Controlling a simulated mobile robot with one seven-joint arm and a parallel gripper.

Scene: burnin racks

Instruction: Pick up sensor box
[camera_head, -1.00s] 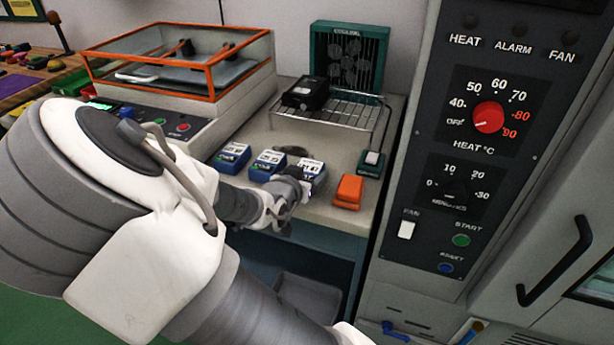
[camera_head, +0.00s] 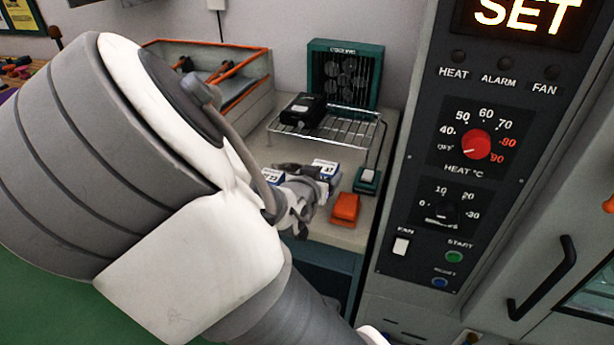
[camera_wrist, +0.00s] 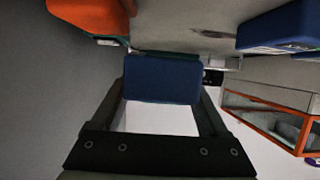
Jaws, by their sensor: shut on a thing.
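My gripper (camera_wrist: 161,88) is shut on a blue box (camera_wrist: 162,76), with one finger on each side of it in the wrist view. In the head view the held box, with a white label on top (camera_head: 326,168), shows just beyond my gripper (camera_head: 314,188), which hides part of it. It looks slightly raised over the bench, but the gap underneath is hidden. A second blue box with a white label (camera_head: 272,177) stands to its left, partly behind my arm. A blue box also shows at the upper right of the wrist view (camera_wrist: 275,27).
An orange block (camera_head: 345,209) lies right of the gripper near the bench edge. A wire rack (camera_head: 345,130) carrying a black device (camera_head: 304,108) stands behind, before a green fan unit (camera_head: 344,75). The oven control panel (camera_head: 460,180) rises close on the right.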

